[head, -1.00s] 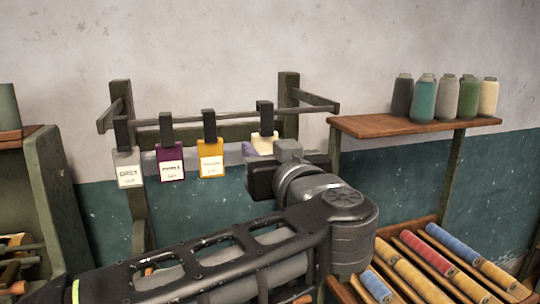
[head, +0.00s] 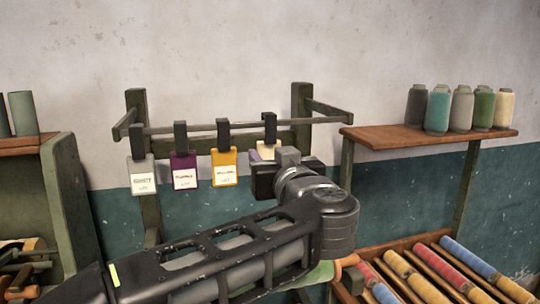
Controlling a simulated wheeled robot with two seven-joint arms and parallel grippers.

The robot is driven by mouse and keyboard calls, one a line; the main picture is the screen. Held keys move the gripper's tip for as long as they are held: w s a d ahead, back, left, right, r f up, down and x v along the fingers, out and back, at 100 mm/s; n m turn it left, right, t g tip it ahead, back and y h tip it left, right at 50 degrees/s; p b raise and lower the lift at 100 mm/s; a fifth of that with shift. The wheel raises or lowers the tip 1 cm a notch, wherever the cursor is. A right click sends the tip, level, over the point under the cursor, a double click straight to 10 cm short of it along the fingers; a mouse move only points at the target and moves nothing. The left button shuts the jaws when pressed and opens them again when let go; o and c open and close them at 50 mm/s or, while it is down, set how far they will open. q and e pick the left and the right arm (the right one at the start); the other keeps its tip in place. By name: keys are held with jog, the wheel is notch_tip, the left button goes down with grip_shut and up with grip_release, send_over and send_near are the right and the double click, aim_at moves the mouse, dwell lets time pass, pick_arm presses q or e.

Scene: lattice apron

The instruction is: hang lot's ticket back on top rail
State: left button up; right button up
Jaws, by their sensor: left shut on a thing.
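The top rail (head: 325,120) runs across a dark green wooden frame on the wall. Three tickets hang from it by black clips: a grey-white one (head: 141,179), a purple one (head: 184,172) and a yellow one (head: 224,169). To their right is a cream ticket (head: 262,151) with a black clip (head: 270,128). That clip overlaps the rail, its top a little above it; I cannot tell if it is hooked on. My left gripper (head: 275,160) is shut on the cream ticket, hiding its lower part. My right gripper is not in view.
A wooden shelf (head: 385,140) with several thread cones (head: 438,110) stands to the right. Below it is a slanted rack of coloured spools (head: 466,264). A green cabinet (head: 65,190) is at the left. The rail is clear right of the cream ticket.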

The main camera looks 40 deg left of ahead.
pick_arm(q)
jog(key=o, duration=1.4)
jog(key=shift+o, duration=0.2)
jog(key=shift+s+d, duration=0.1)
jog(key=b+v, duration=0.2)
jog(key=v, duration=0.5)
jog(key=shift+d, duration=0.25)
jog(key=shift+s, duration=0.15)
